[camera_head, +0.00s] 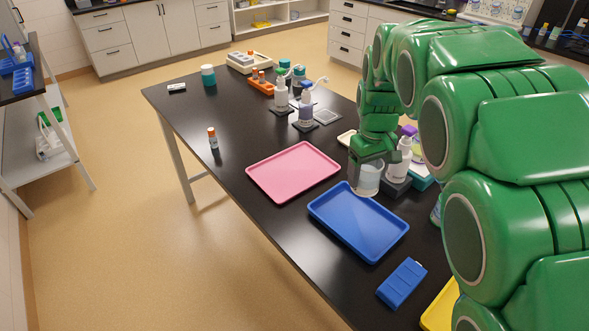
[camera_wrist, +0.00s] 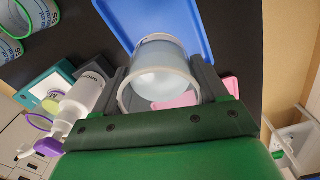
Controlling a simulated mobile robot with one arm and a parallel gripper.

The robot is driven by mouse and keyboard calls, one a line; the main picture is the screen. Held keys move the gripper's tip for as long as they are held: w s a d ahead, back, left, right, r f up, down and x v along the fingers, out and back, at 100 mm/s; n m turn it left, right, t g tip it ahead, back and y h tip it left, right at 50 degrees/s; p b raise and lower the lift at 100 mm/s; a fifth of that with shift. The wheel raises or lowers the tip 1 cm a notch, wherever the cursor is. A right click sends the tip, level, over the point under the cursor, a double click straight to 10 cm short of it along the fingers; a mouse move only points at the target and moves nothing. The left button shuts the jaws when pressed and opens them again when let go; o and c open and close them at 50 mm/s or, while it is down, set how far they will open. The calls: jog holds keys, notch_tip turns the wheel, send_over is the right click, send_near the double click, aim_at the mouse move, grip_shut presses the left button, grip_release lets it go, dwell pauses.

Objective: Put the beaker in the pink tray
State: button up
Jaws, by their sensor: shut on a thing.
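The beaker (camera_head: 367,179) is clear glass with pale contents, held at the end of my green arm near the far right corner of the blue tray. My gripper (camera_head: 366,160) is shut on the beaker. In the wrist view the beaker (camera_wrist: 157,77) sits between the two dark fingers of my gripper (camera_wrist: 160,85), its open rim facing the camera. The pink tray (camera_head: 294,171) lies empty on the black table, to the left of the beaker. Part of the pink tray (camera_wrist: 228,88) also shows behind the beaker in the wrist view. Whether the beaker touches the table is unclear.
An empty blue tray (camera_head: 357,222) lies right of the pink tray. A white bottle (camera_head: 402,158) stands close to the beaker's right. A small orange-capped bottle (camera_head: 213,138) stands left of the pink tray. Wash bottles (camera_head: 306,108) stand behind it. A blue case (camera_head: 402,284) lies in front.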

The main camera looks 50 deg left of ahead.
jog(key=s+a+n, duration=0.3)
jog(key=s+a, duration=0.9)
jog(key=a, duration=0.1)
send_over(285, 184)
jog(key=shift+s+d+f, duration=0.1)
jog(key=shift+f, duration=2.4)
jog(key=shift+s+d+f, duration=0.1)
jog(key=shift+f, duration=2.4)
jog(key=shift+w+a, duration=0.1)
jog(key=shift+w+a+f, duration=0.1)
jog(key=shift+a+f, duration=0.05)
jog(key=shift+f, duration=1.65)
jog(key=shift+f, duration=0.15)
